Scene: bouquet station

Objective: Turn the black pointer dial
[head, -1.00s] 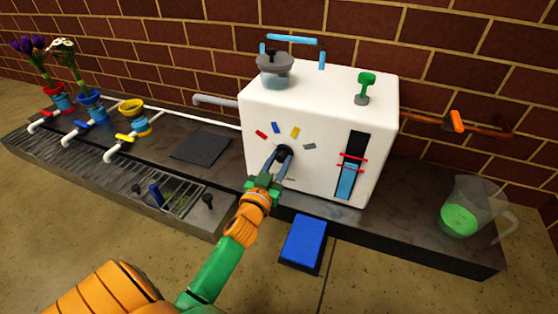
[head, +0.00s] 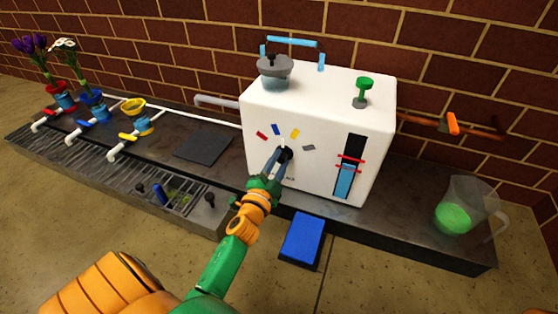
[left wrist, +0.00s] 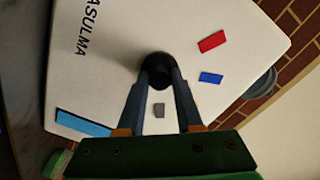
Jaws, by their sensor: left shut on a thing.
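The black pointer dial (head: 286,153) is on the front face of the white box (head: 330,115). Colored marks in red (head: 261,136), blue (head: 277,129), yellow (head: 295,133) and grey (head: 308,147) fan around its upper side. My left gripper (head: 281,158) is shut on the dial; in the left wrist view its two fingertips (left wrist: 159,76) pinch the dial's black knob (left wrist: 157,66). The fingers hide part of the dial, so I cannot tell which mark it points at. My right gripper is out of view.
A blue pad (head: 303,239) is in front of the counter (head: 400,223). A clear pitcher (head: 466,208) with green liquid stands at right. A drain grate (head: 174,190), flowers (head: 66,60) and small taps (head: 122,139) are at left. A level gauge (head: 350,165) is right of the dial.

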